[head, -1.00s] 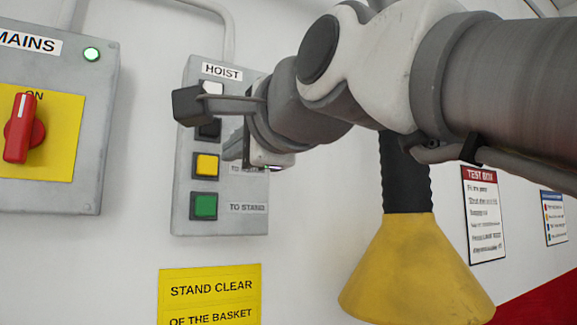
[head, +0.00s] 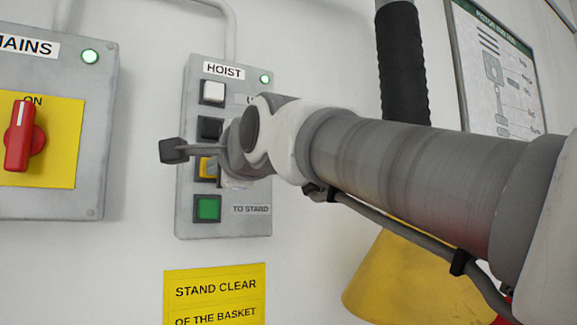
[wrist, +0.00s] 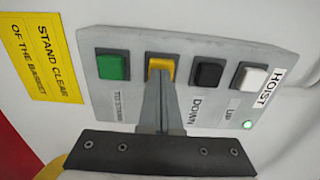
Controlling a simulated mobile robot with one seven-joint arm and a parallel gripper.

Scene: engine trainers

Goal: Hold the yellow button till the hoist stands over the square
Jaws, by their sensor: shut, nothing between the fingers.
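The yellow button (head: 207,168) is on the grey hoist panel (head: 222,228), between the black button and the green one. In the head view my gripper and wrist partly cover it. In the wrist view my gripper (wrist: 160,74) is shut and empty, its fingertips over the lower part of the yellow button (wrist: 161,62). They look to be touching its face; I cannot tell whether it is pushed in. The hoist itself and the square are not in view.
The panel also has a white button (head: 213,92), a black button (head: 210,128), a green button (head: 207,208) and a lit green lamp (head: 265,78). The mains box (head: 95,170) stands to the left, its red switch (head: 20,140) at ON. A yellow hood (head: 400,275) hangs at right, behind my arm.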

